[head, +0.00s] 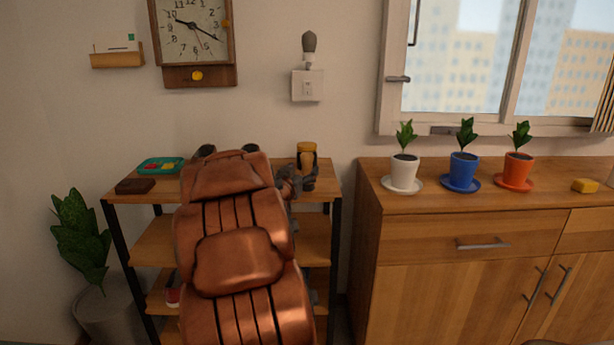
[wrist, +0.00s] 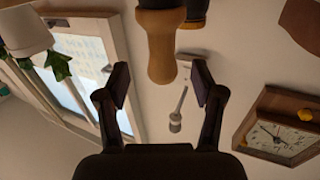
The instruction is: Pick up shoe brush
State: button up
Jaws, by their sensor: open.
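A rounded wooden handle (wrist: 161,50), which looks like part of the shoe brush, shows at the top of the upside-down wrist view. My gripper (wrist: 161,82) is open, with one dark finger on each side of the handle's end and a gap visible on both sides. The rest of the brush runs out of the frame. In the head view my gripper (head: 295,182) is small and mostly hidden behind my copper arm, over the shelf's right end. An orange-and-dark upright item (head: 306,152) stands there; I cannot tell whether it is the brush.
The shelf top (head: 330,180) also holds a teal tray (head: 160,166) and a dark brown box (head: 135,186). A second dark item (wrist: 196,8) is close to the handle. A cabinet (head: 480,200) with several potted plants stands right. A clock (head: 192,32) hangs behind.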

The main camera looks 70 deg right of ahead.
aim_at(305, 164)
jog(key=shift+w+d+r+b, duration=0.15)
jog(key=shift+d+b, duration=0.15)
jog(key=shift+d, duration=1)
jog(key=shift+w+d+r+b, duration=0.1)
jog(key=shift+d+b, duration=0.2)
jog(key=shift+d, duration=0.95)
jog(key=c, duration=1.3)
jog(key=shift+o, duration=0.2)
jog(key=shift+r, duration=0.1)
